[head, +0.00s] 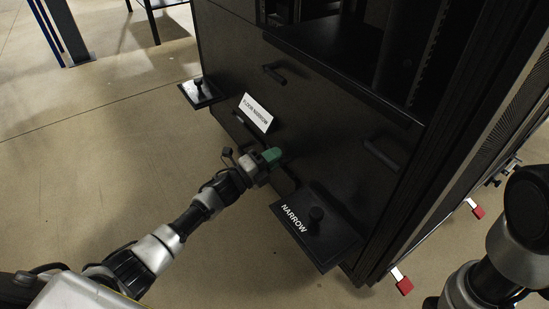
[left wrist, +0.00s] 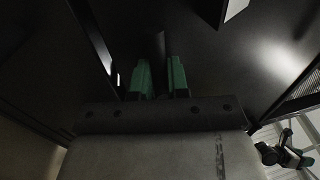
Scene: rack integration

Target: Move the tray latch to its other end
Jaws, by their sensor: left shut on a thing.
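My left gripper (head: 272,156) is at the dark front of the rack, below the white label and left of the NARROW tray. In the left wrist view its green fingers (left wrist: 160,80) are closed around a dark upright bar or knob (left wrist: 158,46), which appears to be the tray latch. In the head view the gripper hides the latch, so I cannot tell which end it is at. A small black and green part in the left wrist view (left wrist: 303,160) seems to be my right gripper; its fingers are too small to read.
A black NARROW tray (head: 325,245) with a knob juts from the rack at the lower right. A smaller black tray with a knob (head: 201,92) juts out at the left. A white label (head: 256,113) and dark handles are on the rack front.

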